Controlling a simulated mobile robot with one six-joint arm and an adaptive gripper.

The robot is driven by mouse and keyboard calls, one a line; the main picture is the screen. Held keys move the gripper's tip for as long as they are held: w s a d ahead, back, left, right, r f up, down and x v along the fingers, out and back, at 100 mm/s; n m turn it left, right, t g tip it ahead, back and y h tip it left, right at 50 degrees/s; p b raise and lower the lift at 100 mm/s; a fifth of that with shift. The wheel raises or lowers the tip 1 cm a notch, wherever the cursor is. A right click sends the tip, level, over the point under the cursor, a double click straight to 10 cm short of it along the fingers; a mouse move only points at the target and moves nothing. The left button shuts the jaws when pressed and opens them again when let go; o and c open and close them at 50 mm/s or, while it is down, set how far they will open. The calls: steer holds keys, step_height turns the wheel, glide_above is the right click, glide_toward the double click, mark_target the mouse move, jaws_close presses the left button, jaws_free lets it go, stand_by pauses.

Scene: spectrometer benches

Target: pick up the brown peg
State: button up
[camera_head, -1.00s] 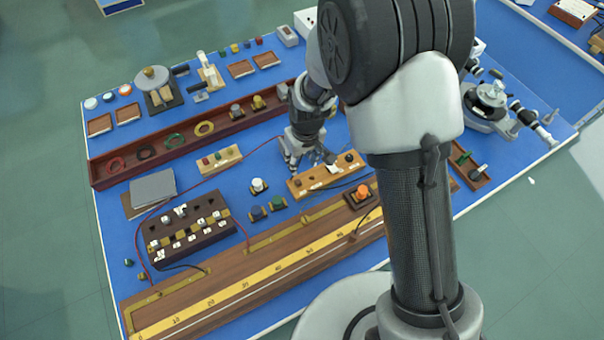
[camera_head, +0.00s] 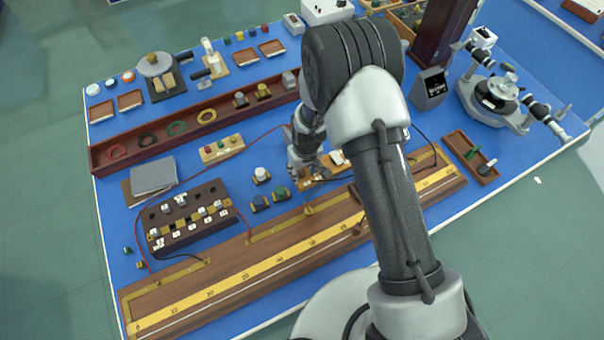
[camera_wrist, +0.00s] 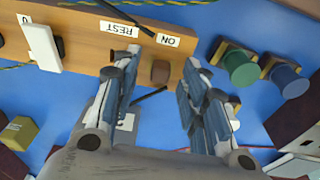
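The brown peg (camera_wrist: 160,72) stands near the end of a light wooden block (camera_wrist: 85,40), beside the labels "REST" and "ON" in the wrist view. My gripper (camera_wrist: 163,66) is open, with one finger on either side of the peg and visible space between. I cannot tell how far the fingertips are above the block. In the head view my gripper (camera_head: 303,165) is over the left end of the wooden block (camera_head: 314,184), and it hides the peg there.
A green plug (camera_wrist: 240,68) and a blue plug (camera_wrist: 288,80) stand just right of the block in the wrist view. A white switch piece (camera_wrist: 43,47) sits on the block. The long scaled wooden board (camera_head: 250,280) lies in front, and a long red-brown tray (camera_head: 150,150) lies behind.

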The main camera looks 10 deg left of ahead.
jaws_close()
stand_by(0.6)
